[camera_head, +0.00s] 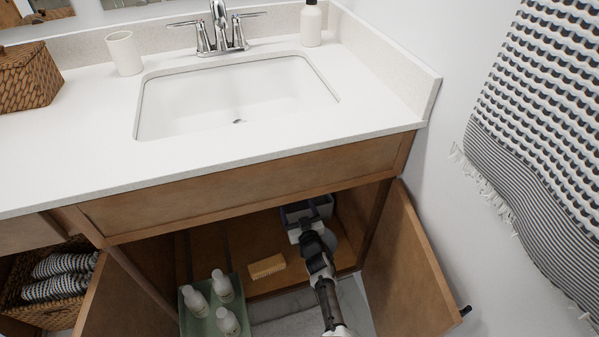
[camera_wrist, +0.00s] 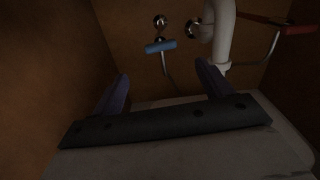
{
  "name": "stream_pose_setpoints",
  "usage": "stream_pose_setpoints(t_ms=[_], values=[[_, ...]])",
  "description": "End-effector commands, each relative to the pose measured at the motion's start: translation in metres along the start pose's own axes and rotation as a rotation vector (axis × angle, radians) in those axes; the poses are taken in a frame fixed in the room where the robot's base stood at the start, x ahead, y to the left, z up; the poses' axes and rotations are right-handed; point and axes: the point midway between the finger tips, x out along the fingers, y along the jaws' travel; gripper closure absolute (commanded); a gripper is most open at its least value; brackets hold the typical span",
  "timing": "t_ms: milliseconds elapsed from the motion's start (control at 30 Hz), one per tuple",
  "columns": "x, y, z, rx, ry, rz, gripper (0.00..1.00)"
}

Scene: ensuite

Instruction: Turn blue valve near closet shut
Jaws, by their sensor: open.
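In the wrist view, the blue valve handle (camera_wrist: 160,46) sits on the back wall of the cabinet, lying nearly level, with a metal fitting above it and a thin line running down from it. My gripper (camera_wrist: 165,85) is open, with its two purple-blue fingers apart and nothing between them. The valve lies ahead of the gap between the fingers, apart from them. In the head view, my gripper (camera_head: 306,210) is inside the sink cabinet, and the valve is hidden behind the cabinet front and countertop.
A white drain pipe (camera_wrist: 222,35) stands right of the blue valve, with a red valve handle (camera_wrist: 300,30) farther right. The open right door (camera_head: 405,260) is beside my arm. A green tray (camera_head: 205,315) with bottles and a yellow-tan brush or sponge (camera_head: 267,267) lie left.

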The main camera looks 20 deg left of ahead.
Motion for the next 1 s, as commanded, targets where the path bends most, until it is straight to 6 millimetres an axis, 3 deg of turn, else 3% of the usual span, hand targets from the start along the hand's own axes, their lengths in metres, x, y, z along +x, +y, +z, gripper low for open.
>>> stream_pose_setpoints(t_ms=[467, 1000], values=[[0.036, -0.001, 0.005, -0.002, 0.0, -0.004, 0.22], [0.094, -0.001, 0.004, -0.003, 0.0, -0.003, 0.22]])
